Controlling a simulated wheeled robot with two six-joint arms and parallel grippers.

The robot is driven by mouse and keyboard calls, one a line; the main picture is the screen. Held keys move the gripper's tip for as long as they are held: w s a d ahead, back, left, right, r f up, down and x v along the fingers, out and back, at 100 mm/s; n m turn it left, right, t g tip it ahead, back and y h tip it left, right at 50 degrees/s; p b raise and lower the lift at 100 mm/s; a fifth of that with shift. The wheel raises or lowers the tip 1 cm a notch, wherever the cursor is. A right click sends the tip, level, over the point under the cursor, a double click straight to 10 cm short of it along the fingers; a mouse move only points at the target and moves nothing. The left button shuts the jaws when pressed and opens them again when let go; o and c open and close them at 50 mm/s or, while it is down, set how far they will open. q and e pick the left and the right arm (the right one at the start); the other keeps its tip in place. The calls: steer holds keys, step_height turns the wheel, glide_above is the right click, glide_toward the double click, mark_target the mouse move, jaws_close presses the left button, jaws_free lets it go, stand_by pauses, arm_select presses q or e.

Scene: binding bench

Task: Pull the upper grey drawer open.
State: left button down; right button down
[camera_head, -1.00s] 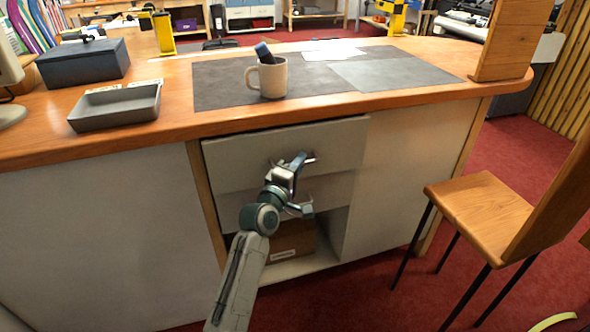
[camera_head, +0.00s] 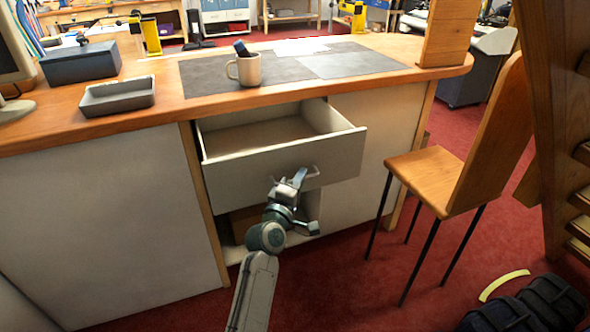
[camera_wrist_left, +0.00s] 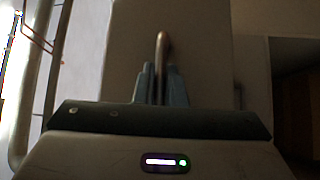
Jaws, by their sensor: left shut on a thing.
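The upper grey drawer (camera_head: 235,183) stands pulled out from the bench in the head view, and its inside looks empty. My left gripper (camera_head: 298,176) is shut on the metal drawer handle (camera_head: 313,171) at the drawer's front. In the left wrist view the two fingers (camera_wrist_left: 160,82) close around the handle (camera_wrist_left: 162,48), with the pale drawer front (camera_wrist_left: 118,40) behind it. The lower part of the bench opening is largely hidden by the drawer and my arm. My right gripper is not in view.
On the bench top (camera_head: 120,121) are a mug (camera_head: 246,70), a grey tray (camera_head: 118,98) and a dark blue box (camera_head: 80,62). A wooden chair (camera_head: 428,170) stands to the right of the drawer. A dark bag (camera_head: 545,305) lies on the red floor at lower right.

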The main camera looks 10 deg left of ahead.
arm_select(q)
steer(key=shift+s+d, duration=0.2)
steer(key=shift+s, duration=0.1)
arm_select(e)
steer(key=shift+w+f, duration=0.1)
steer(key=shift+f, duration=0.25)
arm_select(q)
steer(key=c, duration=1.5)
jaws_free()
